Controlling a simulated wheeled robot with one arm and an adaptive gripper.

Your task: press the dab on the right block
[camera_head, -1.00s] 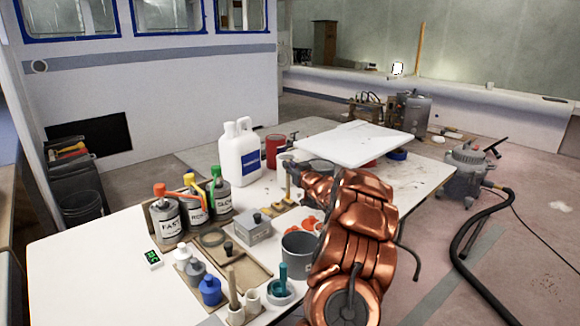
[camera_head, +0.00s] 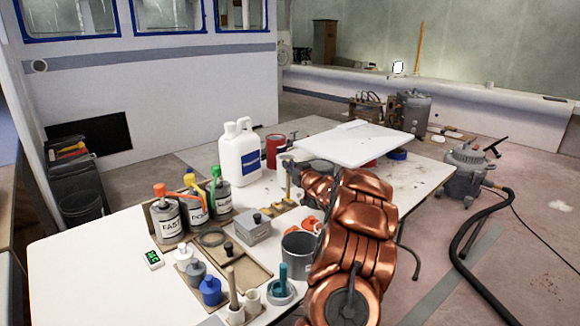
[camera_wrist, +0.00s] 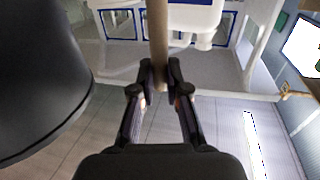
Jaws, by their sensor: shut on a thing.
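In the wrist view my gripper (camera_wrist: 158,78) is shut on a slim tan wooden stick (camera_wrist: 158,35). The stick runs up out of the top of that view, so its far end is hidden. In the head view my copper arm reaches over the right part of the white table (camera_head: 95,265), and its own links hide the gripper. I cannot make out a dab or the right block for certain. Small orange-red pieces (camera_head: 308,224) lie left of my arm, partly hidden by it.
Labelled cans (camera_head: 166,218), a white jug (camera_head: 240,155), a grey box (camera_head: 256,230), a grey pot (camera_head: 298,247) and small bottles (camera_head: 210,290) crowd the table left of my arm. The table's left front is clear.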

